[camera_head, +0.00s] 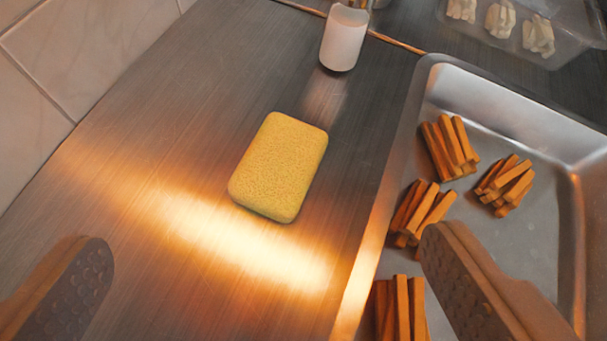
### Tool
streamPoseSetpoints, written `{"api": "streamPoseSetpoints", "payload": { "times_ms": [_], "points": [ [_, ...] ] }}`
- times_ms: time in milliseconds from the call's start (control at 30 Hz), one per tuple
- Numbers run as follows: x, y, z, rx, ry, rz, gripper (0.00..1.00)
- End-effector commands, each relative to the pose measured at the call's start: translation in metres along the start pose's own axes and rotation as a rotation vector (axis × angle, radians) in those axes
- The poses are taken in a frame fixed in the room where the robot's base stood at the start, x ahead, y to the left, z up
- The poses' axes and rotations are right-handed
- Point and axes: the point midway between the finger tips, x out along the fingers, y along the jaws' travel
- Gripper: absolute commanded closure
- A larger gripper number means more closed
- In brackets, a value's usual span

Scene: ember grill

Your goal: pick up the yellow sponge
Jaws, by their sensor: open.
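The yellow sponge (280,166) lies flat on the brushed metal counter, near the middle of the view. It is a rounded rectangle, slightly turned, and fully visible. My gripper (262,265) is open, with one dark textured finger at the lower left and the other at the lower right. Both fingers appear nearer to the camera than the sponge, and nothing is between them but the counter's view. The sponge is apart from both fingers.
A metal tray (424,97) with several bundles of orange-brown sticks stands on the right; my right finger overlaps it in the picture. A white cylindrical cup (343,40) stands behind the sponge. A tiled wall (75,50) is at left. A clear container (570,48) with pale bundles sits at upper right.

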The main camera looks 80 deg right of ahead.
Motion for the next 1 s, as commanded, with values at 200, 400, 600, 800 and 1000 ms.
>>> {"api": "streamPoseSetpoints", "payload": {
  "times_ms": [200, 400, 600, 800, 1000],
  "points": [
    [0.031, -0.02, 0.046, 0.118, 0.08, 0.131, 0.09],
    [0.04, -0.026, 0.063, 0.182, 0.126, 0.174, 0.09],
    [0.052, -0.024, 0.064, 0.194, 0.135, 0.185, 0.09],
    [0.083, -0.017, 0.061, 0.192, 0.133, 0.184, 0.09],
    [0.116, -0.011, 0.057, 0.193, 0.132, 0.183, 0.09]
  ]
}}
